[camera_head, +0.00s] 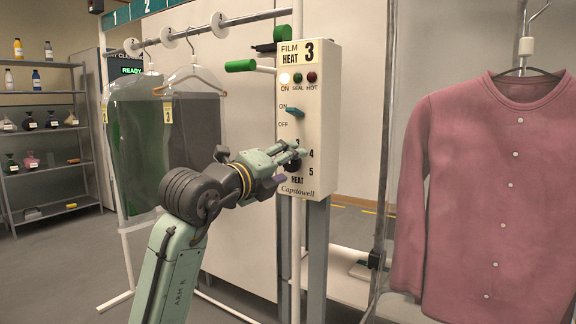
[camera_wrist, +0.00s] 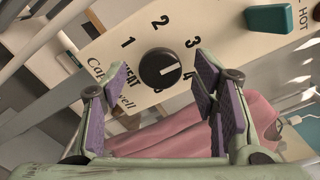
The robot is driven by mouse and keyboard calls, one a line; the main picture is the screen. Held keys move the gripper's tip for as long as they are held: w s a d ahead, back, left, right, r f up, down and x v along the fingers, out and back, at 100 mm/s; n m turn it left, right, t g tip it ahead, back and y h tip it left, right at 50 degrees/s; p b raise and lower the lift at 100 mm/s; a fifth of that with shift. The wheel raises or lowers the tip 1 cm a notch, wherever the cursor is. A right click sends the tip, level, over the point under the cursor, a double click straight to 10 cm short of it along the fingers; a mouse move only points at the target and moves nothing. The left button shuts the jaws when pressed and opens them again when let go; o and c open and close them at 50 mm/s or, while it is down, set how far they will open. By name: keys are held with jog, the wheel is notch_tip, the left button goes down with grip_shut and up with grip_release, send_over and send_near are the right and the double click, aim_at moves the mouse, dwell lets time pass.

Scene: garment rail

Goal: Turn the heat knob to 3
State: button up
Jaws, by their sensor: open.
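The heat knob (camera_wrist: 150,62) is a round black dial with a white pointer mark, set on a cream control box (camera_head: 322,100). In the wrist view the pointer faces right, between the numerals 3 and 4. The numerals 1 and 2 also show around the dial; 5 shows in the head view. My gripper (camera_head: 289,166) is at the lower part of the box, in front of the knob, and partly hides it there. Contact cannot be told.
A teal ON/OFF switch (camera_head: 295,112) and three lamps (camera_head: 298,78) sit above the knob; the ON lamp is lit. A label reads FILM HEAT 3. A pink shirt (camera_head: 490,190) hangs at right, bagged garments (camera_head: 140,145) at left.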

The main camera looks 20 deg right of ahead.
jog(key=v, duration=1.1)
